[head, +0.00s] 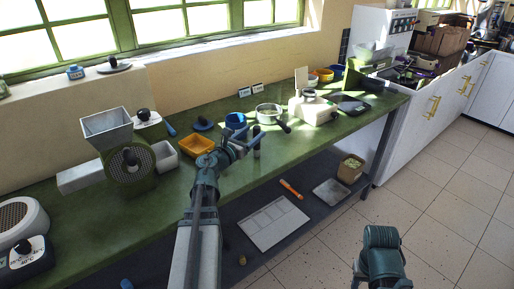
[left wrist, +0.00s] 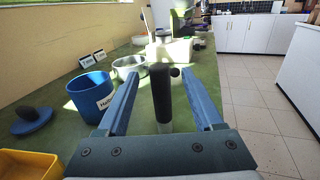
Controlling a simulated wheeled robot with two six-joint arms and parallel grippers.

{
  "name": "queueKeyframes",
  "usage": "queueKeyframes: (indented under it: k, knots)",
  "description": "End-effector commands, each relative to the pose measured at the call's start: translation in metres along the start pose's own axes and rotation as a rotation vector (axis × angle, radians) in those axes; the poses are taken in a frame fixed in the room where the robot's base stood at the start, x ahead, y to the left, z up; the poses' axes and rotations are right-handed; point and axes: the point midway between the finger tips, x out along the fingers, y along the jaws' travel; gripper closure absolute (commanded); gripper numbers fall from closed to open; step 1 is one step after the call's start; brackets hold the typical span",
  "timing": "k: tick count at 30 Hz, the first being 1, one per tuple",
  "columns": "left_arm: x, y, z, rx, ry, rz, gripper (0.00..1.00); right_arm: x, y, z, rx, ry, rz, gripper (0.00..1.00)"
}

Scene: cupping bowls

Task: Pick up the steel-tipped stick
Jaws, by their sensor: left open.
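The stick (left wrist: 161,88) has a dark handle above a grey metal lower part. It stands upright between the two blue fingers of my left gripper (left wrist: 160,74) in the left wrist view, with space on both sides. In the head view the stick (head: 257,146) is a small dark upright shape at the fingertips of my left gripper (head: 247,141), over the green bench. My left gripper is open and empty. Its fingers hide part of the bench around the stick. Part of my right arm shows at the lower right of the head view, but no right fingers show.
A blue labelled cup (left wrist: 90,97) stands left of the left finger, with a steel pan (left wrist: 128,67) beyond. A yellow-orange tray (head: 196,145) and a grinder (head: 128,160) are further left. A white device (head: 312,109) stands behind on the green bench (head: 300,145).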

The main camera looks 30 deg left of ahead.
Motion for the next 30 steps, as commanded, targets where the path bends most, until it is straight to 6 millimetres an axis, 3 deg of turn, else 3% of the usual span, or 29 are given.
queueKeyframes:
  k: [13, 23, 30]
  knots:
    - [0.019, 0.000, -0.002, -0.001, 0.000, 0.000, 0.32, 0.002, 0.000, 0.000, 0.000, 0.000, 0.000, 0.50]
    - [0.062, 0.002, -0.006, -0.001, 0.000, 0.000, 0.32, 0.006, -0.001, 0.000, 0.000, 0.000, 0.000, 0.50]
    - [0.063, 0.001, -0.006, -0.001, -0.001, 0.001, 0.32, 0.006, -0.001, 0.000, 0.000, 0.000, 0.000, 0.50]
